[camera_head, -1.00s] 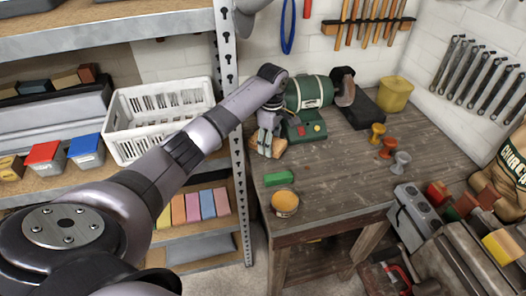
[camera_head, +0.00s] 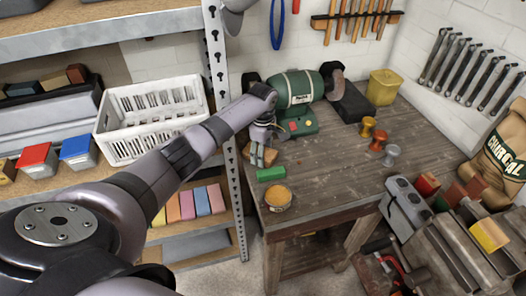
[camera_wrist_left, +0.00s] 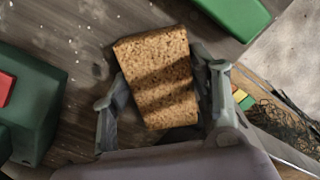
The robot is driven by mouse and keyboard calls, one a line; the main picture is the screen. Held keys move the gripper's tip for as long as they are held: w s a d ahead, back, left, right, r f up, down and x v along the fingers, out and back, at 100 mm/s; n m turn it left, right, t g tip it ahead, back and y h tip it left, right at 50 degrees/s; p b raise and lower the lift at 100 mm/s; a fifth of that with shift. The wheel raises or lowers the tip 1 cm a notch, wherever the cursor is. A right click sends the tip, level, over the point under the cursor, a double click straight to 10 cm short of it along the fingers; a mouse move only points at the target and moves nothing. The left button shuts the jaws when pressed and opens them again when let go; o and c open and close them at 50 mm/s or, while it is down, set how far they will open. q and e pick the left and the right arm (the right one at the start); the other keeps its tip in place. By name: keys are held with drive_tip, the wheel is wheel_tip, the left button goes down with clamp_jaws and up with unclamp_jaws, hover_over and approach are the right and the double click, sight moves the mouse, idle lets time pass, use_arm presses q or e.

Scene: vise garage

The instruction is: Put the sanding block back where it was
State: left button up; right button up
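A tan, cork-like block that looks like the sanding block (camera_wrist_left: 160,78) lies on the wooden workbench, between the fingers of my left gripper in the left wrist view. My left gripper (camera_head: 262,157) is over the bench's left end, in front of the green bench grinder (camera_head: 298,92). In the left wrist view its fingers (camera_wrist_left: 163,98) stand apart on either side of the block, which sits turned at an angle between them. A firm hold does not show. In the head view the gripper hides most of the block. My right gripper is not in view.
A green block (camera_head: 270,174) and an orange-topped tin (camera_head: 277,198) sit near the bench's (camera_head: 335,165) front left edge. A metal shelf post (camera_head: 228,130) stands close at left, with a white basket (camera_head: 110,125) behind. The bench middle is clear.

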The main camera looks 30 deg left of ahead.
use_arm(q)
drive_tip(key=o, duration=0.3)
drive_tip(key=shift+r, duration=0.1)
wheel_tip(320, 180, up, 12)
drive_tip(key=b, duration=0.1)
idle(0.5)
drive_tip(key=shift+d+r, duration=0.1)
idle(1.4)
